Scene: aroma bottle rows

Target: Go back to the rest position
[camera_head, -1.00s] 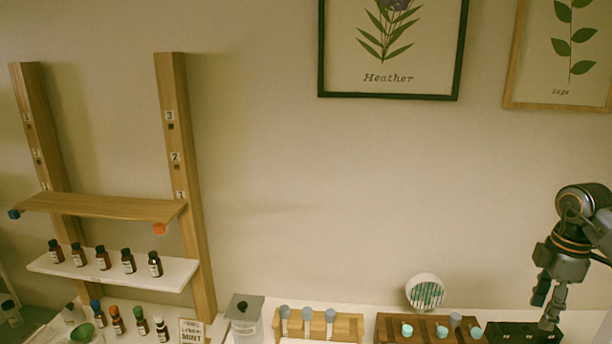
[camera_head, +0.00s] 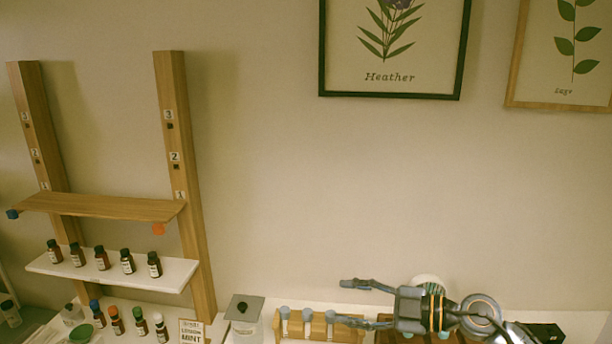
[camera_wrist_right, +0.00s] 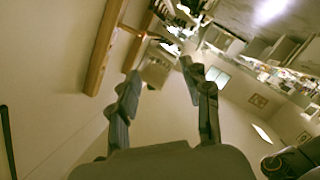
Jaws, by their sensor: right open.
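My right gripper (camera_head: 346,302) reaches in from the lower right of the head view, above the back of the counter, with its fingers pointing left. Its two fingers are spread apart with nothing between them. The right wrist view also shows the open fingers of this gripper (camera_wrist_right: 159,75), with the room tilted behind them. My left gripper is in neither view.
A wooden rack (camera_head: 184,180) with a wooden shelf (camera_head: 100,206) and a white shelf (camera_head: 110,272) of several dark bottles stands at left. A lidded jar (camera_head: 245,318) and a wooden vial holder (camera_head: 295,328) stand on the counter. My right arm partly hides a round white object (camera_head: 428,281).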

